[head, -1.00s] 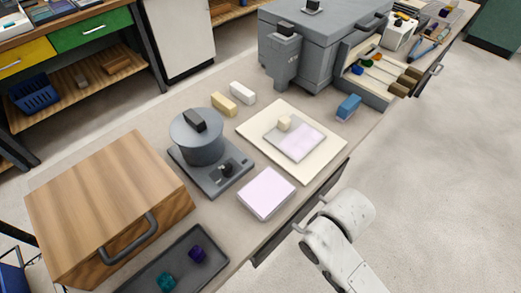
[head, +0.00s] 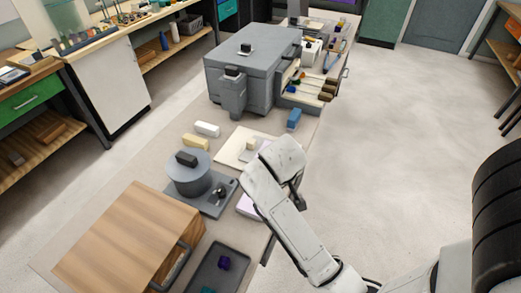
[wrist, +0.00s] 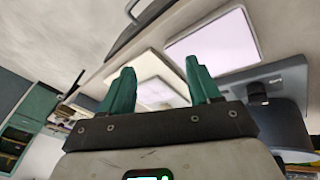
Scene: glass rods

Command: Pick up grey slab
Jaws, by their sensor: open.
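My gripper (wrist: 160,66) is open and empty in the wrist view, its two green fingers spread apart. A flat slab with a pale lilac top and grey edge (wrist: 156,93) lies on a cream board (wrist: 142,67), seen between the fingers and beyond them. In the head view my arm hides most of that slab; the cream board (head: 230,152) and a small cream block (head: 251,144) still show. A second lilac-topped, grey-edged slab (wrist: 214,40) lies beside the board, partly behind my arm in the head view (head: 246,207). I cannot tell which one is the grey slab.
A grey base with a round drum (head: 189,177) stands left of the board, and a wooden box (head: 130,240) is nearer. A dark tray (head: 232,268) lies at the front. A large grey case (head: 250,70) and a blue block (head: 294,118) are farther back. Open floor lies right.

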